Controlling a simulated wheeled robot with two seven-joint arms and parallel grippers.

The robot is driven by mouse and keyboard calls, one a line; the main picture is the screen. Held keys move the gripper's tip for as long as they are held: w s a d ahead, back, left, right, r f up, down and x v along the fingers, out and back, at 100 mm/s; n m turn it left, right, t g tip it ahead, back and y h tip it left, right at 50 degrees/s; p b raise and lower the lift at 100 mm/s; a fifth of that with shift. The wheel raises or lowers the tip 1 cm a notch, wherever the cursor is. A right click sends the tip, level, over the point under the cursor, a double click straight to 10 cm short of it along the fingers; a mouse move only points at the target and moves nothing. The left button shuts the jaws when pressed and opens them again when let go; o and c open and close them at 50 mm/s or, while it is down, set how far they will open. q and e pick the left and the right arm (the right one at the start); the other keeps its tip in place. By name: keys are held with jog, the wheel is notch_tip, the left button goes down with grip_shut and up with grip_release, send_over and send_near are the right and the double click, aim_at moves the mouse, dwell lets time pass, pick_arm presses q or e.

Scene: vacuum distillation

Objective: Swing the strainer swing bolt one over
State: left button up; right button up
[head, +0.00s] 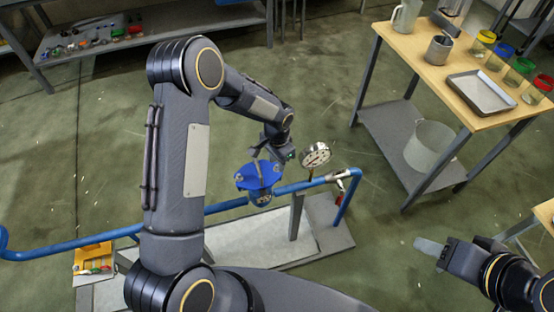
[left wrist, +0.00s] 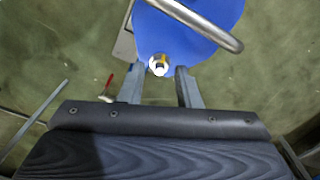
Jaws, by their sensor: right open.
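The blue strainer (head: 259,176) sits in the blue pipe line, and its round blue lid fills the top of the left wrist view (left wrist: 200,40) with a metal bar handle (left wrist: 205,22) across it. A swing bolt (left wrist: 160,65) with a pale metal end and a yellow spot shows at the lid's near edge. My left gripper (head: 270,157) is over the strainer; in the left wrist view its two fingers (left wrist: 160,84) stand apart, with the bolt end in line with the gap. Contact cannot be told. My right gripper (head: 432,247) is open and empty over the floor at the right.
A pressure gauge (head: 315,154) and a red-handled valve (head: 341,182) stand right of the strainer on the blue pipe (head: 222,206). A wooden-topped table (head: 440,72) with a tray (head: 481,92) and jars is at the right. Open floor lies between.

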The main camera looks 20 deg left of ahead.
pick_arm(q)
jog(key=shift+c, duration=0.2)
grip_shut()
jog(key=w+d+g+y+b, duration=0.2)
jog(key=y, duration=0.1)
jog(key=shift+d+f, duration=0.3)
jog(key=shift+d, duration=0.05)
jog(key=shift+o, duration=0.2)
grip_release()
